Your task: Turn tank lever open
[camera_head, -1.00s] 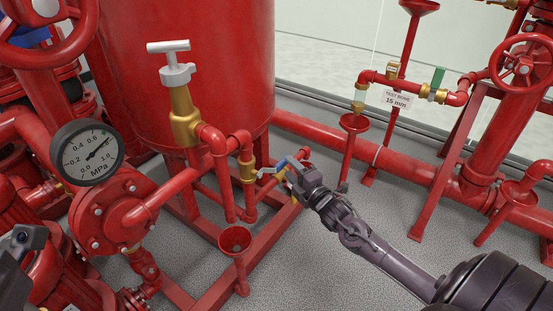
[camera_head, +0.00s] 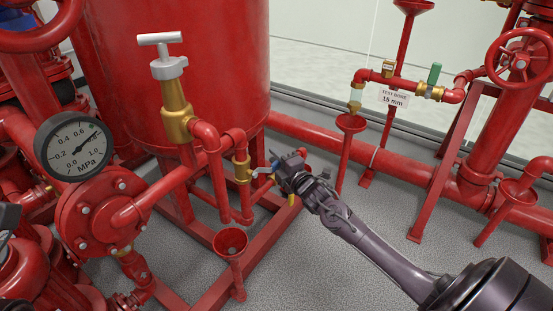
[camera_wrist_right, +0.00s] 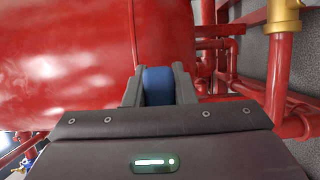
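The tank lever has a blue handle (camera_wrist_right: 158,86) and a silvery arm. It sits on a brass valve (camera_head: 241,168) on the small pipe beside the big red tank (camera_head: 190,70). My right gripper (camera_head: 277,168) is at the lever's outer end. In the right wrist view, the two fingers (camera_wrist_right: 159,92) flank the blue handle closely, with no clear gap, so they look shut on it. In the head view the gripper hides most of the handle. A dark part that may be my left gripper (camera_head: 9,218) shows at the left edge; its fingers are unclear.
A larger brass valve with a white T-handle (camera_head: 160,40) stands left of the lever. A pressure gauge (camera_head: 75,147) is at the left. A red funnel (camera_head: 230,243) stands below the lever. A green-levered test valve (camera_head: 434,74) is at the right. Bare floor (camera_head: 320,260) lies in front.

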